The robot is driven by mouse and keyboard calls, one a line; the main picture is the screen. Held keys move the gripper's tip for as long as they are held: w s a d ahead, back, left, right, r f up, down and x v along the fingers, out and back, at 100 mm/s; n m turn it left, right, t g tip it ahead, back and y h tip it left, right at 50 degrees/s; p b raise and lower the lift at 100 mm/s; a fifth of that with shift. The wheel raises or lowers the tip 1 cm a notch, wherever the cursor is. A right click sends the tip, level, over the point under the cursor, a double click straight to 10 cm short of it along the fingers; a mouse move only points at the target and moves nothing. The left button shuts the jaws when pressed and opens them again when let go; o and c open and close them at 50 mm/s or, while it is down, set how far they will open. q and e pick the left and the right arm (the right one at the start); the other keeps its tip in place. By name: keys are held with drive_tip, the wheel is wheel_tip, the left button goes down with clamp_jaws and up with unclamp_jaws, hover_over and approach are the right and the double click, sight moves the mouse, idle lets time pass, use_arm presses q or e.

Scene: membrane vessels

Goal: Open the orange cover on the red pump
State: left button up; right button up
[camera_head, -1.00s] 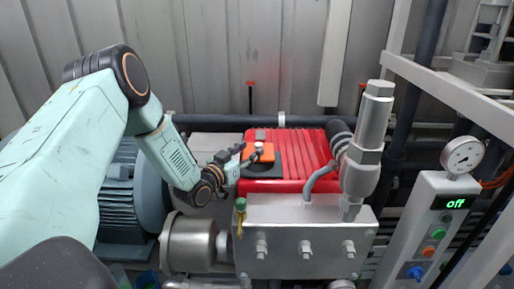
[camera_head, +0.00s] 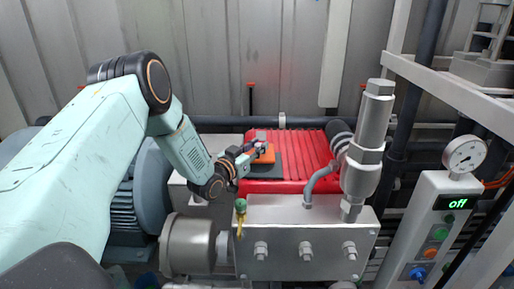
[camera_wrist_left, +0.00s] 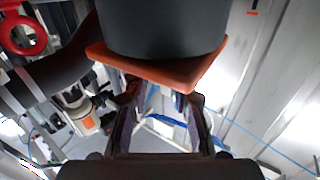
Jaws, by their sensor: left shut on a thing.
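The red pump (camera_head: 305,155) is a ribbed red block in the middle of the head view. The orange cover (camera_head: 266,157) is on a dark patch at the pump's top left. My left gripper (camera_head: 258,147) reaches over from the left and is shut on the orange cover, hiding part of it. In the left wrist view the orange cover (camera_wrist_left: 160,72) is a plate with a pointed corner, close to both fingers (camera_wrist_left: 160,112), with a dark rounded body (camera_wrist_left: 160,30) against it. How far the cover is tilted is hard to tell. My right gripper is not in view.
A grey metal block (camera_head: 305,235) with bolts stands in front of the pump, with a tall metal valve (camera_head: 365,150) at its right. A control box (camera_head: 430,225) reading "off" and a gauge (camera_head: 464,155) stand at the right. A blue-grey motor (camera_head: 135,200) is at the left.

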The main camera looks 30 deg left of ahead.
use_arm(q)
drive_tip(key=shift+s, duration=0.15)
clamp_jaws()
drive_tip(key=shift+r, duration=0.2)
